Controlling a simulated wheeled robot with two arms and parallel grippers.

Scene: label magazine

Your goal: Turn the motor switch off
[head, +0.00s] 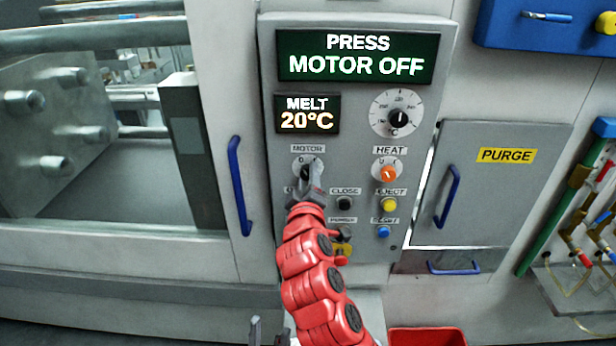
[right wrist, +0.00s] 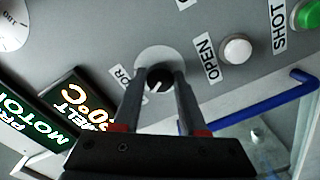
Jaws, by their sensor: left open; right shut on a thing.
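The motor switch (head: 305,169) is a dark knob on a round white plate under the MOTOR label, on the grey control panel (head: 268,70). My right gripper (head: 314,184) is shut on it from the front. In the right wrist view the motor switch (right wrist: 158,79) sits between the two fingertips of the right gripper (right wrist: 160,86). A pale mark shows on the knob, but I cannot tell clearly which position it points to. My left gripper (head: 268,333) is open at the bottom edge of the head view, below the panel and apart from it; only its fingertips show.
The display (head: 357,57) reads "PRESS MOTOR OFF". The orange HEAT knob (head: 386,173) is right of the switch, with several push buttons below. A blue door handle (head: 239,185) stands left of the panel. A red bin (head: 427,337) is at the bottom.

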